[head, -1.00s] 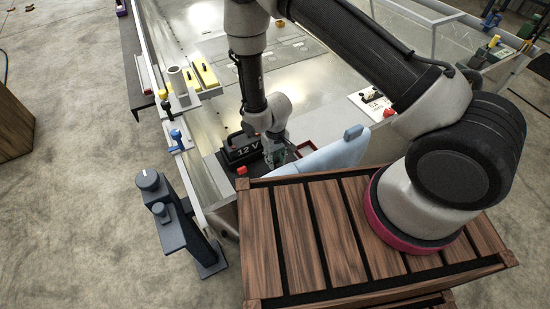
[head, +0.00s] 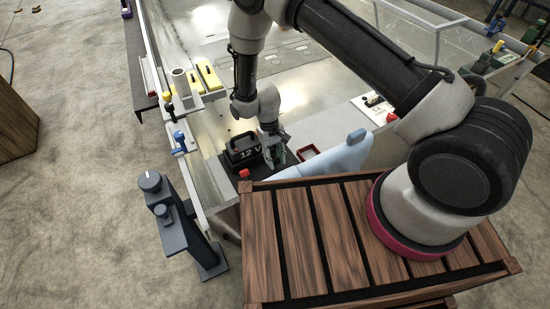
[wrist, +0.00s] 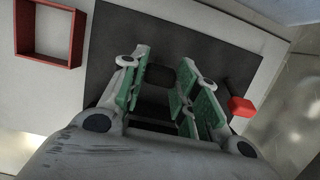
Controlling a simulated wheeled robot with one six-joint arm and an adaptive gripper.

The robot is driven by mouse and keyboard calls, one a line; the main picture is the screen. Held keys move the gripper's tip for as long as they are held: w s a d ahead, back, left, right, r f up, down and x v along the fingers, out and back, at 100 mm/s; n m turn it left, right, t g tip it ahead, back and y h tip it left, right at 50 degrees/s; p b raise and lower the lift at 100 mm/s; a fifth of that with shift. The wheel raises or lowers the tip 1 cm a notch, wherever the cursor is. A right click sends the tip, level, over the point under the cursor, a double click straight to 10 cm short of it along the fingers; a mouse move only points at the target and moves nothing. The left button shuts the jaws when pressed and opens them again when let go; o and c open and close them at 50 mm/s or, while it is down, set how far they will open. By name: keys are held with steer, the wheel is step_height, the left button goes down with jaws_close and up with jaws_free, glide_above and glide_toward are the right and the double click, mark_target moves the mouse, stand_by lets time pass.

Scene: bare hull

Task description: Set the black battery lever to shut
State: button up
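The black battery (head: 243,153) marked "12 V" stands in the hull, just past the wooden deck. My gripper (head: 275,152) is low at the battery's right side in the head view. In the wrist view my gripper (wrist: 163,80) has its green-padded fingers apart, over a dark base plate (wrist: 215,60). A small dark block (wrist: 160,76) shows between the fingertips; it may be the black lever, but I cannot tell, nor whether the fingers touch it. A red knob (wrist: 240,107) sits just right of the fingers; a red knob (head: 244,173) also shows before the battery. The lever's setting is not clear.
An empty red square tray (wrist: 48,32) lies beside the dark plate; the head view also shows it (head: 309,152). A light-blue seat-like shape (head: 325,160) stands close to my gripper's right.

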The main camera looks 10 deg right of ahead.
steer(key=o, duration=0.3)
steer(key=shift+o, duration=0.2)
steer(key=shift+r, duration=0.1)
steer(key=v, duration=1.2)
